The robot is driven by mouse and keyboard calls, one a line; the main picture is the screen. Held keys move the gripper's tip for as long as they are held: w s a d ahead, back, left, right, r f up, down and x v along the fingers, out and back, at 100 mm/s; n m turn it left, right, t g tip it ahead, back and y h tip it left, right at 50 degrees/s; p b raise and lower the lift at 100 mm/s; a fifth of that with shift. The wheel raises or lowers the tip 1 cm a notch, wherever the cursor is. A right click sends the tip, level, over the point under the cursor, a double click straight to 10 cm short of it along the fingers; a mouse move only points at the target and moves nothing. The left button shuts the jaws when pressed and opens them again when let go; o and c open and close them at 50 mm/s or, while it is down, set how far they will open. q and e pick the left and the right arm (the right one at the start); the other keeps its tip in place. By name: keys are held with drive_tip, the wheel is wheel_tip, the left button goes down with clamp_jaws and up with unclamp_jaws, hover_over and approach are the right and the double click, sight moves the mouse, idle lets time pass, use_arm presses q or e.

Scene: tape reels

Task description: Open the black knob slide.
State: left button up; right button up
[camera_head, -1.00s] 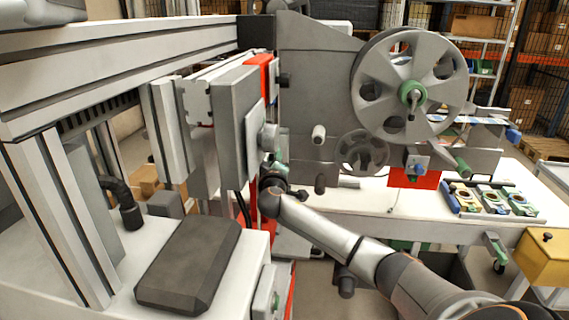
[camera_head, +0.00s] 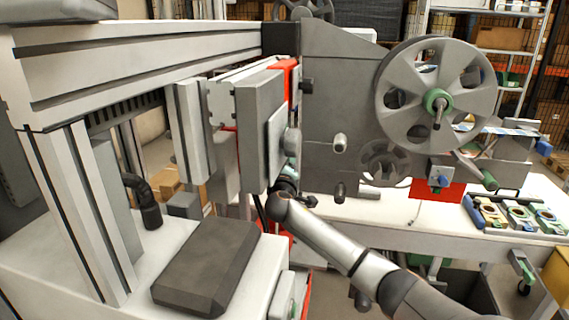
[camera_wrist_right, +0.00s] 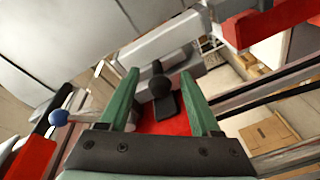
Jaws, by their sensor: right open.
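The black knob (camera_wrist_right: 157,87) shows in the right wrist view on a dark slide plate, in front of a light grey block and above a red surface. My right gripper (camera_wrist_right: 160,72) is open, with its two green fingers on either side of the knob. A gap shows on both sides, and I see no contact. In the head view my right arm (camera_head: 335,240) reaches from the lower right to behind the grey machine box (camera_head: 262,130). The knob and most of the gripper are hidden there. My left gripper is not in view.
A lever with a blue ball (camera_wrist_right: 58,117) is left of my right gripper. A red bar (camera_wrist_right: 275,22) crosses at the upper right of the wrist view. A large grey reel (camera_head: 437,92) and a white table (camera_head: 400,208) lie to the right in the head view.

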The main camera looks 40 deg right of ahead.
drive_tip(key=v, duration=0.7)
drive_tip(key=shift+s+a, duration=0.2)
